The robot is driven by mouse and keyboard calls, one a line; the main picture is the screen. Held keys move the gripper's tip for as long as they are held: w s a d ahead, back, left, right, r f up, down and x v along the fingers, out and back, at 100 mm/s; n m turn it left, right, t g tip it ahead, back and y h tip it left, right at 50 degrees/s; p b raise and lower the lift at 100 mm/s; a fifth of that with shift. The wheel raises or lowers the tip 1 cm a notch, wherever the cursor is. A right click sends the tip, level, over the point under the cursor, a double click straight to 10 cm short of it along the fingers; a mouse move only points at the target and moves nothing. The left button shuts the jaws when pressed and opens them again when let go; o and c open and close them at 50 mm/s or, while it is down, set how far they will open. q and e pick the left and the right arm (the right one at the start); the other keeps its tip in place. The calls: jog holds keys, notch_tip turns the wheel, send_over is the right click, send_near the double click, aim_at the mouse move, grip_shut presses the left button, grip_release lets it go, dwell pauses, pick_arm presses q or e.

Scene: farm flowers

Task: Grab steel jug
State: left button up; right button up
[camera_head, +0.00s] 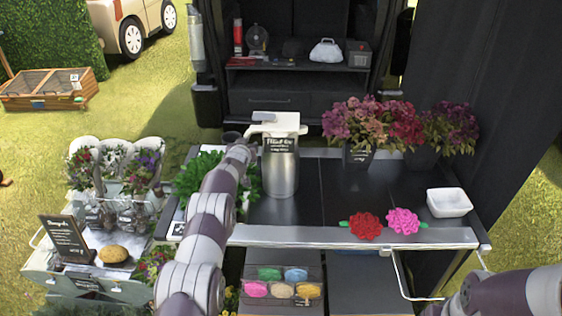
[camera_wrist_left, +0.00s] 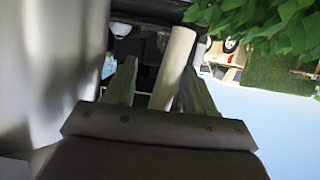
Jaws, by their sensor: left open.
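The steel jug (camera_head: 281,172) stands upright on the dark table, left of its middle. It has a pale top and a dark label with white writing. My left arm reaches up to the jug's upper left side, and my left gripper (camera_head: 249,139) is beside it there, partly hidden by the wrist. In the left wrist view my left gripper (camera_wrist_left: 160,78) is open, with a pale bar between its two fingers that looks like the jug's handle. The jug's blurred body (camera_wrist_left: 45,60) fills the left side. I cannot tell whether the fingers touch the bar. My right gripper is out of view.
A green leafy plant (camera_head: 196,175) is left of the jug. Potted flowers (camera_head: 358,125), a white bowl (camera_head: 449,203), a red flower (camera_head: 366,226) and a pink flower (camera_head: 403,221) are to the right. The table between (camera_head: 340,185) is clear.

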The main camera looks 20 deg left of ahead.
pick_arm(q)
jog(key=shift+s+r, duration=0.95)
jog(key=c, duration=0.6)
jog(key=shift+d, duration=0.1)
grip_shut()
jog(key=shift+w+f, duration=0.4)
jog(key=shift+s, duration=0.15)
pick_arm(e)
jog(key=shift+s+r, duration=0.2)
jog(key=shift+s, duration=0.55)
